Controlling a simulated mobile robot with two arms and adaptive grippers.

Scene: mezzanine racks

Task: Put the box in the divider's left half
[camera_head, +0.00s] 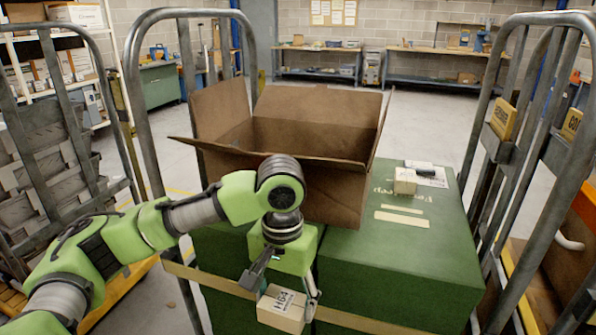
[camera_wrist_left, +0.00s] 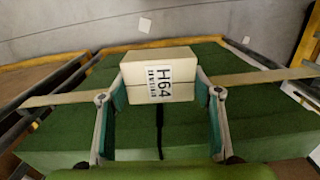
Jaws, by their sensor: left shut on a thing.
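A small cream box (camera_head: 281,309) with a printed H64 label is held by my left gripper (camera_head: 284,292), low in the head view in front of the green cases. In the left wrist view the box (camera_wrist_left: 137,68) sits between the two fingers of the left gripper (camera_wrist_left: 160,88), which touch its sides. A large open brown carton (camera_head: 337,190) with raised flaps stands behind the gripper. No divider can be made out inside it; its near wall and flap hide most of the inside. My right gripper is not in view.
The carton stands on green cases (camera_head: 400,262). Another small cream box (camera_head: 405,182) and a dark item (camera_head: 426,174) lie to its right, by paper labels. Tall metal cage frames flank the cases left (camera_head: 149,118) and right (camera_head: 487,110).

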